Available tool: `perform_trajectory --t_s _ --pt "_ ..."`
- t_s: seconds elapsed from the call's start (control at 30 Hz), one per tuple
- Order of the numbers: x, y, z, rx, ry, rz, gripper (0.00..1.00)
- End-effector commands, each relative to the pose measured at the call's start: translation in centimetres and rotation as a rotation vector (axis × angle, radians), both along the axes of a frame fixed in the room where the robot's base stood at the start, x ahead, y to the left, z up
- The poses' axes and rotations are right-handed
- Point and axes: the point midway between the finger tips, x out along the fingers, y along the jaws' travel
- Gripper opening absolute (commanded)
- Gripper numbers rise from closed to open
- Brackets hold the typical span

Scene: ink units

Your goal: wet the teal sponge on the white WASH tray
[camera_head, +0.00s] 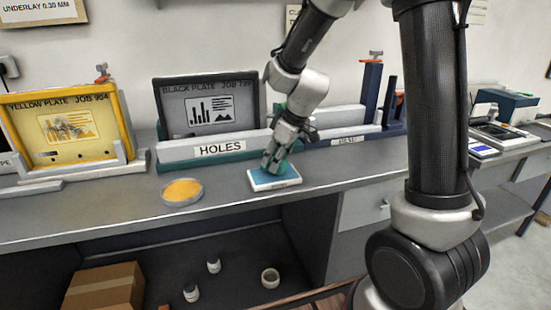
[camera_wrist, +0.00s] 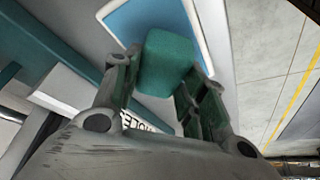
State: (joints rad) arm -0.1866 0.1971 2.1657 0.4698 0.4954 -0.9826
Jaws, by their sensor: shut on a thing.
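My gripper (camera_head: 272,160) is low over the white tray (camera_head: 274,187) with a blue inside, near the front of the bench. In the wrist view my gripper (camera_wrist: 167,75) is shut on the teal sponge (camera_wrist: 167,62), which sits between the two fingers. Behind the sponge, the blue inside and white rim of the tray (camera_wrist: 206,45) show. In the head view the fingers mostly hide the sponge. I cannot tell whether the sponge touches the tray's surface. The tray's lettering cannot be read.
A round dish of yellow-orange material (camera_head: 182,191) stands left of the tray. The HOLES rack (camera_head: 220,149) with the black plate (camera_head: 208,105) stands behind it. The yellow plate (camera_head: 65,125) is at far left. Bare grey bench (camera_head: 100,205) lies along the front edge.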

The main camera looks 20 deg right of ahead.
Motion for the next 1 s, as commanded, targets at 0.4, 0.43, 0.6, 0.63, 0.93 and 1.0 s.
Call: perform_trajectory --t_s 0.4,0.43,0.6,0.63,0.93,1.0 --pt "-0.01 0.01 -0.35 0.001 0.001 -0.001 0.23" --pt "0.0 0.01 -0.38 0.001 0.001 -0.001 0.23" --pt "0.0 0.01 -0.59 0.001 0.001 -0.001 0.23" --pt "0.0 0.02 -0.63 0.001 0.001 -0.001 0.23" --pt "0.01 0.01 -0.98 0.001 0.001 0.0 0.23" --pt "0.02 0.01 -0.97 0.001 0.001 0.0 0.23"
